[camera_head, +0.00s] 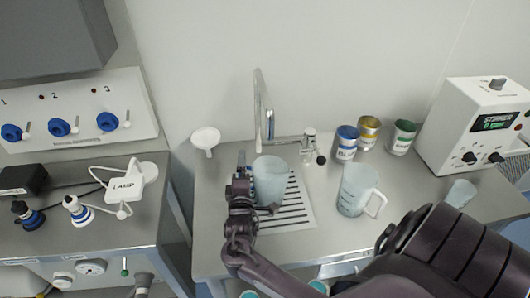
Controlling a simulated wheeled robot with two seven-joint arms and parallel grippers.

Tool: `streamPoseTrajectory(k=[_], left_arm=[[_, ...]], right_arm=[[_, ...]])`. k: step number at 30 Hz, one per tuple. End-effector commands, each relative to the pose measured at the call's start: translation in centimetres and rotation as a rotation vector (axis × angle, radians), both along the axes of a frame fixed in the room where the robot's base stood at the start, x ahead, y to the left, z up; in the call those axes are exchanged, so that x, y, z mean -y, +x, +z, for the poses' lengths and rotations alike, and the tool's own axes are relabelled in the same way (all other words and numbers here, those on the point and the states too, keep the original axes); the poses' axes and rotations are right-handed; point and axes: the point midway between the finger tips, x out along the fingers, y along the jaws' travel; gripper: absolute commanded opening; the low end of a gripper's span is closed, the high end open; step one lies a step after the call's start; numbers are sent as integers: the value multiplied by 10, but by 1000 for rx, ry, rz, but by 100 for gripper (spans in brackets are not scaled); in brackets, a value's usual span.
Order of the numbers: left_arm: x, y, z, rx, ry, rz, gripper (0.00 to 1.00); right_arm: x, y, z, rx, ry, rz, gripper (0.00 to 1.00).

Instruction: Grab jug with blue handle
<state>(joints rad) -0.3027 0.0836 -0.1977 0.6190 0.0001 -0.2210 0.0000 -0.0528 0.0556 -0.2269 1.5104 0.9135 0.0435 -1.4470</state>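A pale translucent jug (270,183) stands on the ribbed drain area of the metal counter, below the tap. Small blue patches show at its left side, where its handle would be, mostly covered by my gripper. A second translucent jug (356,190) with a white handle stands to the right.
A tap (262,110) rises behind the jug. A white funnel-like item (206,139) is to the left. Blue, yellow and green labelled cans (347,142) stand behind the second jug. A white display device (478,126) and a small cup (460,193) are at the right.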

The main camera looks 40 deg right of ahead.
Motion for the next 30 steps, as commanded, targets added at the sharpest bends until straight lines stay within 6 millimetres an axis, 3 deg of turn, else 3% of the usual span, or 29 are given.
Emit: streamPoseTrajectory(k=[3, 8, 22, 30], left_arm=[[10, 16, 2, 24, -14, 3, 32], [11, 14, 2, 21, -15, 2, 32], [4, 0, 0, 0, -4, -2, 32], [4, 0, -1, 0, -4, -2, 32]], right_arm=[[2, 3, -1, 0, 1, 0, 100], [2, 2, -1, 0, 1, 0, 99], [2, 2, 0, 1, 0, 0, 38], [2, 3, 7, 1, 0, 0, 37]])
